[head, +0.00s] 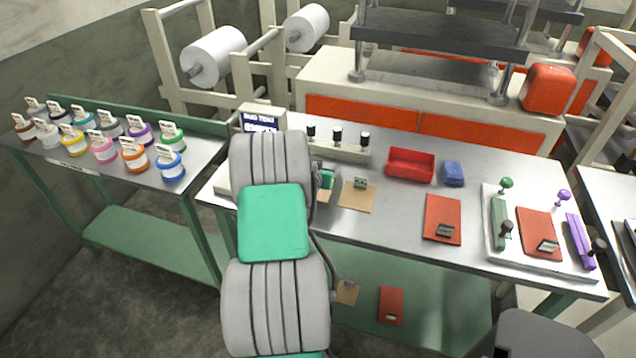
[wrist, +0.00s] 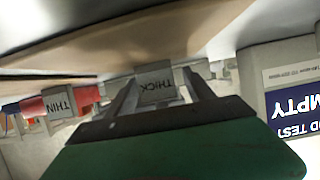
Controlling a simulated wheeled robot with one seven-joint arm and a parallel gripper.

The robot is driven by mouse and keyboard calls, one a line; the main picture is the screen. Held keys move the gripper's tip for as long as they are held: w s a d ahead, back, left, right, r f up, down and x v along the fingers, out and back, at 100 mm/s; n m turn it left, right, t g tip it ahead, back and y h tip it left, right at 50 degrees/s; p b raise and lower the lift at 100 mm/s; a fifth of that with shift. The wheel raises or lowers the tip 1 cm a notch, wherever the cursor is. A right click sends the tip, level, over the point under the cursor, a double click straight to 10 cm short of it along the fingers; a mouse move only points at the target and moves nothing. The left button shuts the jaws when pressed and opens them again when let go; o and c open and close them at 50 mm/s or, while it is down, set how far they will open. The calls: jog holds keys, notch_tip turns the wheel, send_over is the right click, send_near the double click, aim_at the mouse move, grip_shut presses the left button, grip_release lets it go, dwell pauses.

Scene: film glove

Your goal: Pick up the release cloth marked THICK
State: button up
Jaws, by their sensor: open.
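The THICK tag (wrist: 157,85), a small grey block with its lettering upside down, is in the middle of the wrist view. It joins a tan cloth (wrist: 150,40). My gripper (wrist: 160,90) is open, one finger on each side of this tag; contact cannot be told. In the head view my gripper (head: 327,180) is at the table's left part, mostly hidden by my arm. A sliver of tan cloth (head: 323,196) shows beside it. A second tan cloth (head: 357,196) with a grey clip lies just right. A THIN tag (wrist: 60,101) shows left in the wrist view.
A display (head: 260,122) stands behind my arm. A row of black-topped knobs (head: 337,137), a red tray (head: 411,164) and a blue block (head: 453,173) lie behind. A red sheet (head: 442,215) and a white tray (head: 490,245) are to the right. Bare metal table lies between them.

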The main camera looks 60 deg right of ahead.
jog(key=shift+c, duration=0.2)
grip_shut()
dwell(0.4)
